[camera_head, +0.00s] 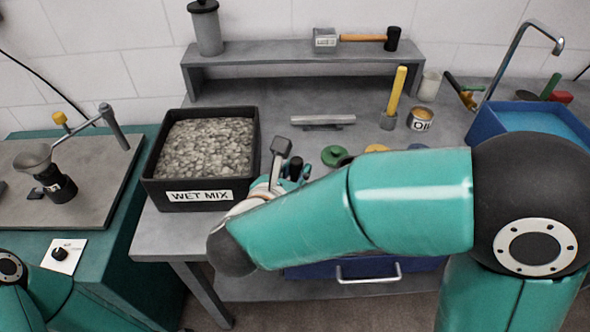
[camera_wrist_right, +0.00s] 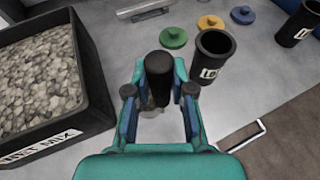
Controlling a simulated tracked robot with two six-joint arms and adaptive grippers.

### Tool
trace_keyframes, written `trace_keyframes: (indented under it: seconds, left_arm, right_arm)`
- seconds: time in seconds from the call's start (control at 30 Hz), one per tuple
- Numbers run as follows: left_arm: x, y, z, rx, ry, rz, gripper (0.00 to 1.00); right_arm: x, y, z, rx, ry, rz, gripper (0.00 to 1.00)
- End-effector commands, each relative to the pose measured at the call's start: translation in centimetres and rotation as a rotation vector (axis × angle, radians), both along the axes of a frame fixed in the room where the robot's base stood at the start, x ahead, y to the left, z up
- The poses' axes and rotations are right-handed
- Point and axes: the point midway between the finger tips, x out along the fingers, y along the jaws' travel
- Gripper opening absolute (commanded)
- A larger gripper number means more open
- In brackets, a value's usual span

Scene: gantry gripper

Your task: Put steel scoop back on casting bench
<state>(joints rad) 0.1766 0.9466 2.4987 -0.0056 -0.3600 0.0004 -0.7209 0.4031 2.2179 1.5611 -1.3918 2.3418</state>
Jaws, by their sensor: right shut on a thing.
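My right gripper (camera_wrist_right: 160,92) is shut on an upright black handle (camera_wrist_right: 158,72), which I take to be the steel scoop's. A small bit of dull metal (camera_wrist_right: 152,108) shows below the handle; the scoop's bowl is mostly hidden by the gripper. In the head view, my right arm hides most of the gripper. It is over the grey bench (camera_head: 165,236), right of the wet mix bin. I cannot tell whether the scoop touches the bench top. My left gripper is out of view.
The black WET MIX bin (camera_head: 183,208) of gravel stands left of my gripper. A black pot (camera_wrist_right: 215,55) and a green lid (camera_wrist_right: 173,38) are close on the right. A metal bar (camera_head: 322,120) and an oil tin (camera_head: 420,119) lie farther back. A blue basin (camera_head: 483,125) is at right.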

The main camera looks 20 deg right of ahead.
Motion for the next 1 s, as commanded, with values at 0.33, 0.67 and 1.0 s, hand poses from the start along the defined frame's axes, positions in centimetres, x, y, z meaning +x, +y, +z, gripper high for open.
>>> trace_keyframes:
  seconds: [0.33,0.67,1.0]
  left_arm:
    - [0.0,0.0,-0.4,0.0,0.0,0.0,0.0]
    - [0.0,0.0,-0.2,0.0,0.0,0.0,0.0]
    - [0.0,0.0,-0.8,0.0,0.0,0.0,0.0]
  right_arm:
    - [0.0,0.0,-0.2,0.001,-0.001,0.0,0.48]
    - [0.0,0.0,-0.1,0.0,0.0,0.0,0.48]
    - [-2.9,2.7,1.5,0.002,-0.005,0.007,0.48]
